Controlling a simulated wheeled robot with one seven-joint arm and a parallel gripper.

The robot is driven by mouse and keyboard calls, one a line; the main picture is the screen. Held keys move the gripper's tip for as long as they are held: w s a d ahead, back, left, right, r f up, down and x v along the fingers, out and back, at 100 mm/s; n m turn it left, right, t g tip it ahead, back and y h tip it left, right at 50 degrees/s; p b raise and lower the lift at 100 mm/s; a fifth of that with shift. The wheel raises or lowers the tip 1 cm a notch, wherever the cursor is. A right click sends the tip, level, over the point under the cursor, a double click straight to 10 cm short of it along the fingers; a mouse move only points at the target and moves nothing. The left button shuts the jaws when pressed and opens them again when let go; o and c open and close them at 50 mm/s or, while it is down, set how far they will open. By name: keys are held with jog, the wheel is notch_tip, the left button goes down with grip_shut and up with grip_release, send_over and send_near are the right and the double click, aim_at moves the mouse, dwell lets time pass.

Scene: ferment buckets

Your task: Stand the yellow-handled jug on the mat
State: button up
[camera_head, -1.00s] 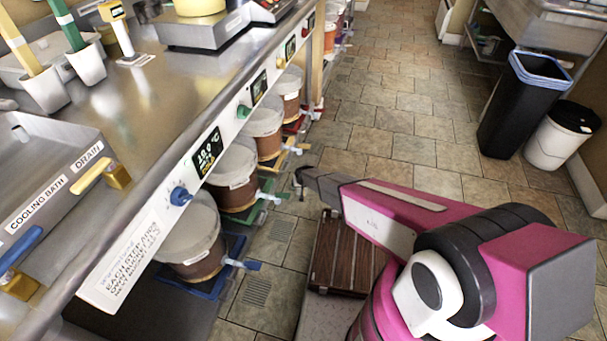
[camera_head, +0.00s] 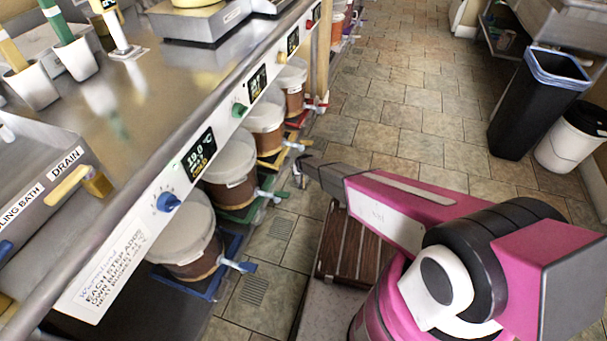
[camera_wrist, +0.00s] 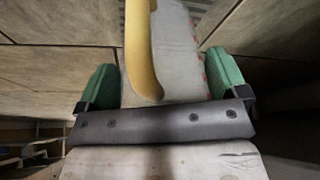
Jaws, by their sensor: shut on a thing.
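In the wrist view, my gripper (camera_wrist: 163,82) has its green fingers on either side of a pale jug (camera_wrist: 178,60) with a long yellow handle (camera_wrist: 141,50). The handle runs up the picture between the fingers, and the gripper is shut on the jug. The jug's rim and base are not clearly visible. In the head view, my pink and grey arm reaches left over the floor, and the jug cannot be made out there. Several buckets stand on coloured mats under the counter, including a blue mat (camera_head: 207,290) and a green mat (camera_head: 242,213). Which mat the task means cannot be told.
The steel counter (camera_head: 130,110) runs along the left, with a sink and control panels. Bucket taps, such as the blue tap (camera_head: 240,265), stick out into the aisle. A slatted brown board (camera_head: 345,250) lies below my arm. A black bin (camera_head: 535,110) stands right. The tiled aisle is clear.

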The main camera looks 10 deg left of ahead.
jog(key=shift+f, duration=0.15)
jog(key=o, duration=0.6)
jog(key=v, duration=0.8)
jog(key=s+d+r+m+g+h, duration=0.1)
jog(key=s+d+r, duration=0.1)
jog(key=d+r, duration=1.05)
jog(key=s+d+r+m+g+h, duration=0.1)
jog(key=s+d+r, duration=0.2)
jog(key=d+r, duration=0.9)
jog(key=s+d+r+g, duration=0.1)
jog(key=s+d+r, duration=0.6)
jog(key=d+r, duration=0.1)
jog(key=s+d+r+m+g, duration=0.1)
jog(key=s+d+r, duration=0.7)
jog(key=d, duration=0.3)
jog(key=shift+d+r+m+y, duration=0.3)
jog(key=shift+r, duration=0.15)
